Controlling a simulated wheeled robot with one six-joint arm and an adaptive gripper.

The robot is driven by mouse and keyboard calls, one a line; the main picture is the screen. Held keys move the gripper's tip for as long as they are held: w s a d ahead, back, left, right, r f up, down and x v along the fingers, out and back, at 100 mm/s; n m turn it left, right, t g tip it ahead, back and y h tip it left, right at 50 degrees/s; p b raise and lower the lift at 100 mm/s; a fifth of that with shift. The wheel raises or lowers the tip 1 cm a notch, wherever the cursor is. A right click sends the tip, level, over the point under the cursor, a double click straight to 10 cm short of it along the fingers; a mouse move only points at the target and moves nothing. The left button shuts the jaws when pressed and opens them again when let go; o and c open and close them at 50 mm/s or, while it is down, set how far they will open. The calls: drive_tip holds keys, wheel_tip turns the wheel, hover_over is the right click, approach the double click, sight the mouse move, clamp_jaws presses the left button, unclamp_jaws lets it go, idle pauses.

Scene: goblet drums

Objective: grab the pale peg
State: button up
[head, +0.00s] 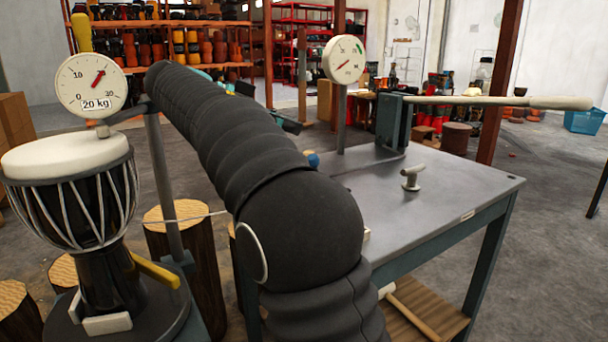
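A small pale T-shaped peg (411,178) stands upright on the grey metal table, right of the middle of the head view. It has a short crossbar on top and a round foot, and it is clear of other things. My dark ribbed arm crosses the middle of the view from the bottom to the upper left. Teal and black parts show behind it, apparently my wrist and gripper (287,122), left of the peg and apart from it. The fingers are mostly hidden, so I cannot tell if they are open or shut.
The grey table (450,200) has clear room around the peg. A long pale lever (500,101) reaches right from a bracket at the table's back. A dial gauge (344,58) stands there too. A drum (75,200) under a 20 kg dial is at left. A mallet (415,310) lies below.

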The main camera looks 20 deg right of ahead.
drive_tip(key=f+b, duration=0.1)
drive_tip(key=f, duration=0.1)
drive_tip(key=f+b, duration=0.4)
drive_tip(key=shift+w+d+f, duration=0.15)
drive_tip(key=shift+w+d, duration=0.1)
drive_tip(key=shift+w, duration=0.1)
drive_tip(key=shift+b+x, duration=0.9)
drive_tip(key=shift+x, duration=2.85)
clamp_jaws()
